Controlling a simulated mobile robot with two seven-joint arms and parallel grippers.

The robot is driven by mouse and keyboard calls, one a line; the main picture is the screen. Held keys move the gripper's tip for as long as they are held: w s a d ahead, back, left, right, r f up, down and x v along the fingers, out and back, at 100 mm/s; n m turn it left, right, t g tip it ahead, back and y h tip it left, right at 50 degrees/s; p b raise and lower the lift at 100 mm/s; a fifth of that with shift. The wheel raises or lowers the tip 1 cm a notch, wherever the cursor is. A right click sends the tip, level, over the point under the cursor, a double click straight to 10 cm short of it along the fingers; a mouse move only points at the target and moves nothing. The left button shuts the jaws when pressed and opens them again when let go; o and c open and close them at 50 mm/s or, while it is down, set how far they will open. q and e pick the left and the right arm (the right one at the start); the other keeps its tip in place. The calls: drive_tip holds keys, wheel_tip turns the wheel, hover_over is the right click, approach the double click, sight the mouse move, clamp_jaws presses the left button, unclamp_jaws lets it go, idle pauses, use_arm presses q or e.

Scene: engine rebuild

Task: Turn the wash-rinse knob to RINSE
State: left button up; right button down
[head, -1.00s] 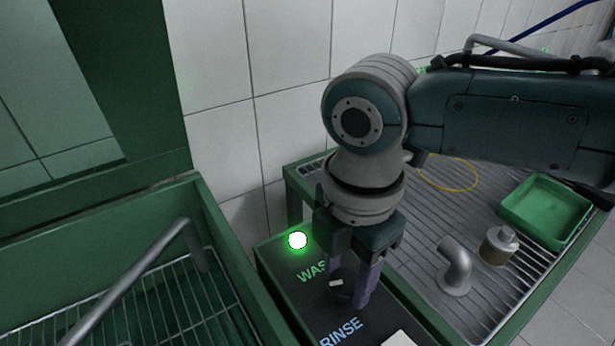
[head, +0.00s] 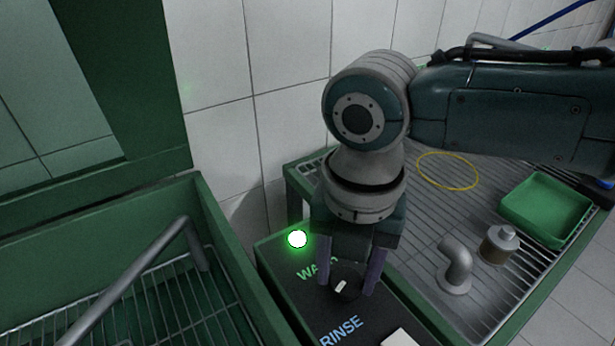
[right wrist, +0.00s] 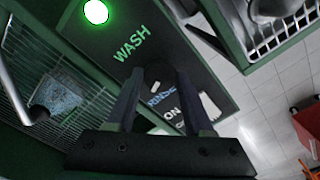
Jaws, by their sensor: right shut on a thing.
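The wash-rinse knob (head: 347,292) is a round dark knob with a short white mark, on a black panel (head: 290,270) between the words WASH and RINSE. In the head view the white mark slants, its upper end toward the right. My right gripper (head: 349,281) points down with its two purple-grey fingers on either side of the knob, shut on it. The right wrist view also shows the knob (right wrist: 158,75) between the fingers, which hide parts of the lettering. My left gripper is not in view.
A green lamp (head: 297,239) glows beside WASH. A white switch (head: 399,339) sits near RINSE. At left is an open green washer tub with a wire rack (head: 160,310). At right, a ribbed drain table holds a pipe elbow (head: 455,265), a canister (head: 499,245) and a green tray (head: 545,209).

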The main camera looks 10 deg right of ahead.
sight(346, 280)
drive_tip(key=shift+a, duration=0.1)
idle(0.4)
drive_tip(key=shift+c, duration=1.4)
unclamp_jaws()
wheel_tip(346, 280, up, 10)
drive_tip(key=shift+p, duration=0.3)
